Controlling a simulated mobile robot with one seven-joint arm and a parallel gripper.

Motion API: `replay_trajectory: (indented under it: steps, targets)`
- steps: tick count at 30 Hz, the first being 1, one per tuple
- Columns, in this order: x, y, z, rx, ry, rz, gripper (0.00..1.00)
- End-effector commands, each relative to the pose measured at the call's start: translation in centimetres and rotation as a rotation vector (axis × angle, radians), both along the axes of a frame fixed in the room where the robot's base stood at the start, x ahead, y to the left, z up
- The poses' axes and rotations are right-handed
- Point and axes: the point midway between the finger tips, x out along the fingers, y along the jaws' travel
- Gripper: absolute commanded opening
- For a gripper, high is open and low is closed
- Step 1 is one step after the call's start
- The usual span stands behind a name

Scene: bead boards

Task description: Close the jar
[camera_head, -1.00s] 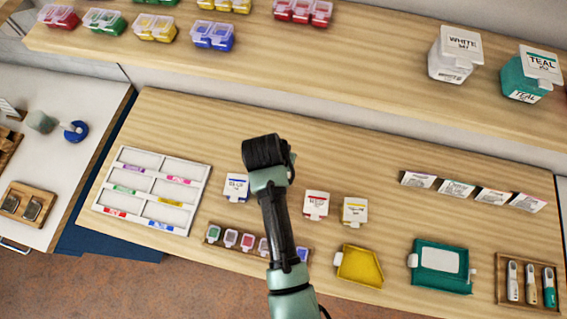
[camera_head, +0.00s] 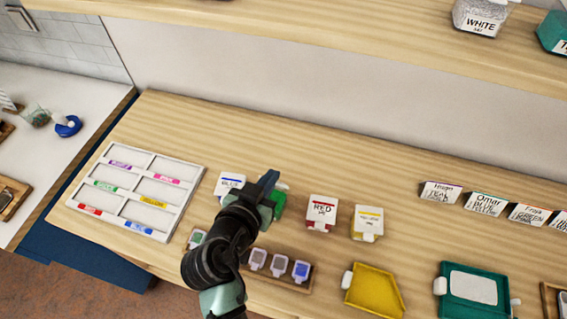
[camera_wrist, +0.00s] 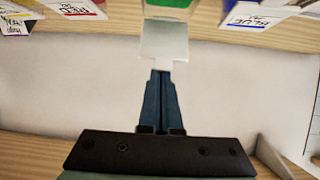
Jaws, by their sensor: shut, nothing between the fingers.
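A green jar (camera_head: 278,205) stands on the table between the blue-labelled jar (camera_head: 230,184) and the red-labelled jar (camera_head: 321,212), partly hidden by my gripper. In the wrist view its green body (camera_wrist: 168,6) shows at the top edge. A white flap (camera_wrist: 165,42), seemingly its lid, extends from it towards my fingers; its exact angle is unclear. My gripper (camera_head: 270,182) is shut and empty beside the green jar. In the wrist view the closed fingertips (camera_wrist: 163,74) are at the flap's near edge; I cannot tell if they touch.
A yellow-labelled jar (camera_head: 368,222) stands right of the red one. A white sorting tray (camera_head: 193,205) lies left. A yellow scoop tray (camera_head: 375,292), a teal tray (camera_head: 445,310) and a wooden rack (camera_head: 302,286) lie in front. A shelf (camera_head: 350,45) overhangs behind.

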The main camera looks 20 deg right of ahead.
Motion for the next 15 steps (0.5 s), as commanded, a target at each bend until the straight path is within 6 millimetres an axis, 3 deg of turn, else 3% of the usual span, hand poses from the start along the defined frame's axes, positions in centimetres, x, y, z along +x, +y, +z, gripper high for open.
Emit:
replay_trajectory:
  steps: [1, 15]
  targets:
    - [-0.3, 0.3, -1.4, -0.018, -0.025, 0.003, 0.0]
    - [-2.1, 1.7, -2.8, -0.198, -0.257, 0.002, 0.0]
